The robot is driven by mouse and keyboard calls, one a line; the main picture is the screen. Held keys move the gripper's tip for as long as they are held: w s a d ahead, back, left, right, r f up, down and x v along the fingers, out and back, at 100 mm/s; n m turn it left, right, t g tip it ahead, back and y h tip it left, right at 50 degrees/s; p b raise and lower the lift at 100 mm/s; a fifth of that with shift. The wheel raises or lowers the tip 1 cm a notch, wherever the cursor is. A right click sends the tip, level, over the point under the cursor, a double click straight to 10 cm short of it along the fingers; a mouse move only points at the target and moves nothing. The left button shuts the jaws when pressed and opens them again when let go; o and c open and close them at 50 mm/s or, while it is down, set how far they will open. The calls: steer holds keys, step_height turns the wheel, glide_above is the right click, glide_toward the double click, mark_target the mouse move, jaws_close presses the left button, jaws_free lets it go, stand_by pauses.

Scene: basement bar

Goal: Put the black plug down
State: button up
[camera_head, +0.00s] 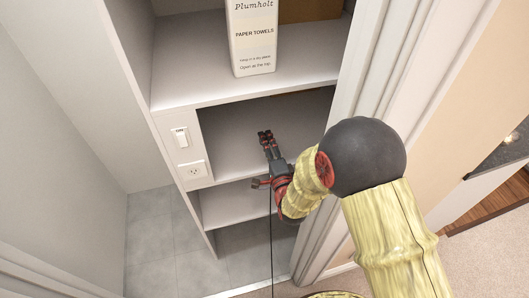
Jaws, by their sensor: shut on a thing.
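My gripper (266,138) reaches into the middle compartment of the white shelf unit, its dark fingers with red parts pointing toward the back. It is shut on the black plug, which is too small and dark to tell apart from the fingers. A thin black cord (271,240) hangs from near the gripper straight down past the lower shelf to the bottom of the view. I cannot tell whether the plug touches the shelf surface (225,140).
A white paper towels box (252,40) stands on the upper shelf (185,80). A light switch (180,138) marked ON and an outlet (194,171) are on the unit's left front panel. A white door frame (375,70) is close at right. The middle shelf looks otherwise clear.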

steer(key=shift+w+a+f+b, duration=0.25)
steer(key=shift+w+f+b, duration=0.1)
steer(key=shift+w+f, duration=0.75)
step_height(320, 180, down, 4)
steer(key=shift+r+b, duration=0.2)
steer(key=shift+b, duration=0.65)
steer(key=shift+r, duration=0.1)
steer(key=shift+f+b, duration=0.4)
steer(key=shift+f+b, duration=0.25)
steer(key=shift+b, duration=0.05)
steer(key=o, duration=1.2)
steer(key=shift+s, duration=0.1)
steer(key=shift+o, duration=0.4)
